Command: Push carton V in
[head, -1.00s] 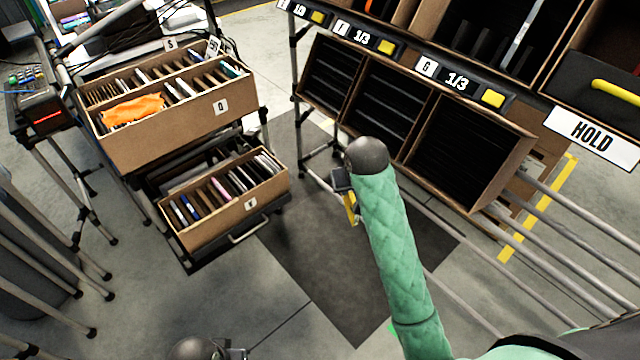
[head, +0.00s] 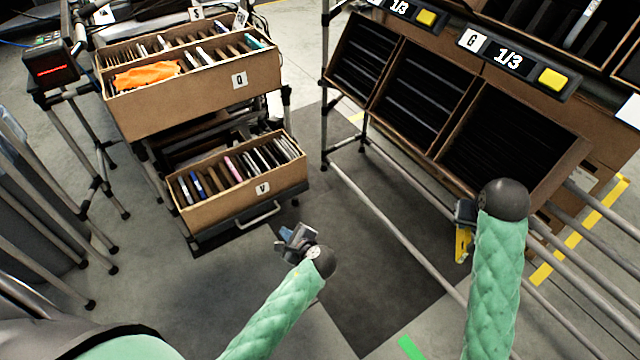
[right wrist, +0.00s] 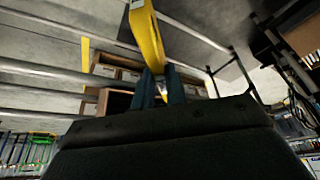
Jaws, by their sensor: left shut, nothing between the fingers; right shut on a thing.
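Carton V (head: 225,203) is a brown open-topped box with a white V label. It is filled with upright dark, white, blue and pink items. It sits on a dark pulled-out tray with a grey handle (head: 258,217), low in the cart, and sticks out below carton Q (head: 195,100). My left gripper (head: 287,240) is shut and empty, right of and nearer than carton V, apart from it. My right gripper (head: 463,213) is shut on a yellow object (head: 461,244), which also shows in the right wrist view (right wrist: 148,38). That object's full shape is hidden.
A rack with several tilted, dark-slotted cartons (head: 425,85) stands right, with grey rails (head: 400,218) below. A dark floor mat (head: 365,270) and open floor lie between cart and rack.

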